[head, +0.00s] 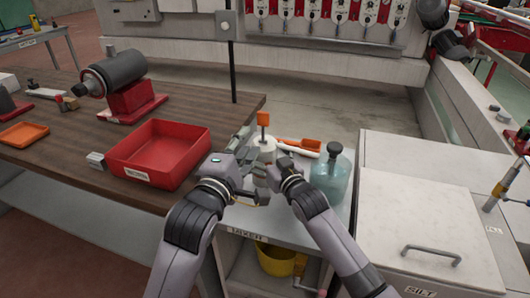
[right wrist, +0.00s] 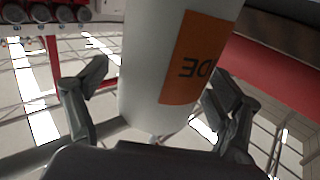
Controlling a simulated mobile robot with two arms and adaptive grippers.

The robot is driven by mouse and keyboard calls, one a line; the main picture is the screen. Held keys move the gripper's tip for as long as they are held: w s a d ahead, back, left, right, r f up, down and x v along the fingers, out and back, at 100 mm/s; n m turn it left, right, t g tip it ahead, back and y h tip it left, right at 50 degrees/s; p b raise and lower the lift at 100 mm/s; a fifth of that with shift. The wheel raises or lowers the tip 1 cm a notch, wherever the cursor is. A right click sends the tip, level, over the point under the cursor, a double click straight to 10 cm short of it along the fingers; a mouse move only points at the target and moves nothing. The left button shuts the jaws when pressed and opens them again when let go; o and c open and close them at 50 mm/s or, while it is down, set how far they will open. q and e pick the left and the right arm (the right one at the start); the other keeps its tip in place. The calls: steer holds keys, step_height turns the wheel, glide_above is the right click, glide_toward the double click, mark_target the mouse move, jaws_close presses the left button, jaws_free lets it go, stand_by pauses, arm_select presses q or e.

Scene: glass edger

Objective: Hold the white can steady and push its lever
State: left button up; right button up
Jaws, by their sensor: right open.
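The white can (head: 265,146) stands upright on the grey cart top, with an orange lever (head: 263,119) on top. In the right wrist view the white can (right wrist: 150,75) fills the middle, with an orange label showing upside-down letters. My right gripper (right wrist: 155,110) is open, one finger on each side of the can; gaps show beside the fingers. My left gripper (head: 246,152) is at the can's left side in the head view, below the lever. Whether its fingers are open or shut on the can is unclear. My grippers hide the can's lower part.
A red tray (head: 158,152) and a motor-like cylinder on a red base (head: 125,98) are on the wooden table at left. A blue-green jug (head: 330,176) and an orange-handled brush (head: 303,144) are right of the can. A yellow bucket (head: 277,262) sits below.

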steer(key=c, duration=1.5)
steer(key=o, duration=0.9)
steer(key=c, duration=0.6)
arm_select(q)
steer(key=shift+c, duration=0.3)
